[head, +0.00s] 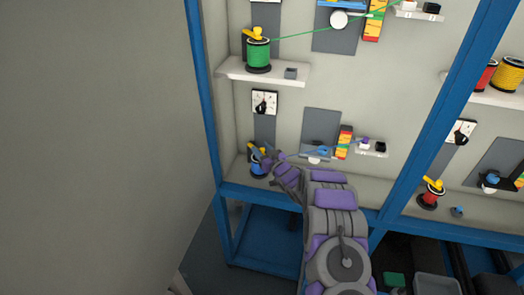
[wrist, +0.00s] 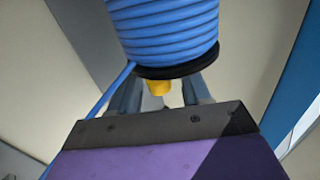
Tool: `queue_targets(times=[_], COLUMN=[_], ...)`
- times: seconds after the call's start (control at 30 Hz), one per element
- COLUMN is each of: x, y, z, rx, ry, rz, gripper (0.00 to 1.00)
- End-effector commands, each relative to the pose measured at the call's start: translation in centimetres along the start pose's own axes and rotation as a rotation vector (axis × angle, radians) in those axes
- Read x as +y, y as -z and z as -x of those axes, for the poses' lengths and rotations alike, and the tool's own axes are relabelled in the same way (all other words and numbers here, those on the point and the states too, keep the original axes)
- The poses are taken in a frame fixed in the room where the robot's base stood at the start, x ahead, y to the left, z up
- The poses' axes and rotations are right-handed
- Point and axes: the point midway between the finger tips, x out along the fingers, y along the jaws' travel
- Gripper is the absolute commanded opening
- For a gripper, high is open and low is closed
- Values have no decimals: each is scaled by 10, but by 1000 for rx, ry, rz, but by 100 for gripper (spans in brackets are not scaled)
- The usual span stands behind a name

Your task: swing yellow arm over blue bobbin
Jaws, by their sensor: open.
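The blue bobbin (head: 257,169) stands on the lower left shelf of the rack in the head view, partly hidden by my gripper (head: 265,157). Its yellow arm (head: 251,148) shows at its top. In the wrist view the blue bobbin (wrist: 165,30) fills the top middle, with a black flange at its lower edge. A yellow piece (wrist: 158,87) shows past the flange, between the two fingers of my gripper (wrist: 160,93). The fingers are apart. The bobbin hides their tips, and I cannot tell whether they touch the yellow piece.
A blue cable (wrist: 112,92) runs off the bobbin. A green bobbin (head: 258,53) with a yellow arm stands on the shelf above. A red bobbin (head: 432,194) stands in the right bay. A blue rack post (head: 432,110) divides the bays.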

Motion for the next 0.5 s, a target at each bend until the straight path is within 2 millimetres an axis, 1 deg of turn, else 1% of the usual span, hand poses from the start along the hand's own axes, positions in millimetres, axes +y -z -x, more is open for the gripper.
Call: queue_targets(times=[0.03, 0.07, 0.5], x=[0, 0, 0], y=[0, 0, 0], z=[0, 0, 0], rx=[0, 0, 0], ry=[0, 0, 0], rz=[0, 0, 0], gripper=[47, 44, 2])
